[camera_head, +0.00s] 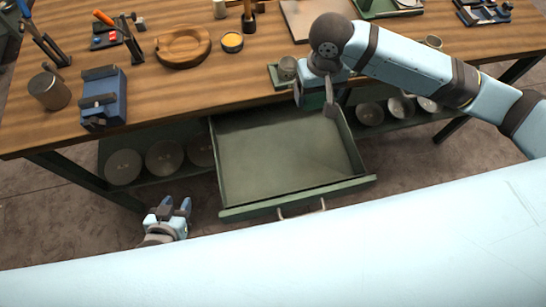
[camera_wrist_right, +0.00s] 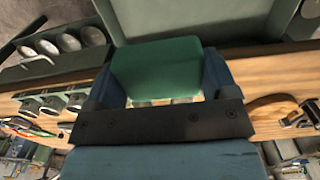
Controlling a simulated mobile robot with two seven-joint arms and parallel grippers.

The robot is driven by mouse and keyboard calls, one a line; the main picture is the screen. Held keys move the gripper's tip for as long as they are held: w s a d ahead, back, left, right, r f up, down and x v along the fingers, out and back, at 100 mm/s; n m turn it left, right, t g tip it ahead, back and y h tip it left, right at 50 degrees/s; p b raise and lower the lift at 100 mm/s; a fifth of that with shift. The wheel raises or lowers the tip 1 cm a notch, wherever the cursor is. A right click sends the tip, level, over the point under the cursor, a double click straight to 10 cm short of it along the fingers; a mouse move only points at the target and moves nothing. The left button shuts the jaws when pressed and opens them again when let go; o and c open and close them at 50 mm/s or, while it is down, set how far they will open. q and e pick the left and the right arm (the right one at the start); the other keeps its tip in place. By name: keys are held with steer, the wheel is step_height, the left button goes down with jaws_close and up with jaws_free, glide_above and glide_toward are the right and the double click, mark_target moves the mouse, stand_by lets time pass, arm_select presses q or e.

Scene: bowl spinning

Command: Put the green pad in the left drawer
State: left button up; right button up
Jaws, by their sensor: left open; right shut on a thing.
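The green pad (camera_wrist_right: 157,68) is between the fingers of my right gripper (camera_wrist_right: 160,78) in the right wrist view, and the gripper is shut on it. In the head view my right gripper (camera_head: 315,98) is at the table's front edge, above the back right part of the open drawer; I cannot make out the pad there. The drawer (camera_head: 290,160) is pulled out under the table and looks empty. It also shows at the top of the right wrist view (camera_wrist_right: 200,12). My left gripper (camera_head: 174,208) is open and empty, low and left of the drawer front.
The wooden table (camera_head: 215,85) holds a blue vise (camera_head: 104,97), a metal cylinder (camera_head: 49,91), a wooden ring dish (camera_head: 182,46) and a small green tray (camera_head: 279,73) near the right gripper. Bowls (camera_head: 165,157) stand on the shelf beside the drawer. The space above the drawer's front is clear.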

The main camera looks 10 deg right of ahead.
step_height(320, 180, down, 4)
steer(key=s+b, duration=0.1)
steer(key=b, duration=0.1)
glide_above(302, 149)
step_height(302, 149, down, 15)
steer(key=shift+f, duration=0.1)
step_height(302, 149, down, 4)
steer(key=shift+f, duration=0.2)
arm_select(q)
steer(key=f, duration=0.1)
steer(key=d+f, duration=0.1)
steer(key=shift+f, duration=0.4)
arm_select(e)
steer(key=o, duration=0.4)
steer(key=shift+f, duration=0.15)
steer(key=o, duration=0.4)
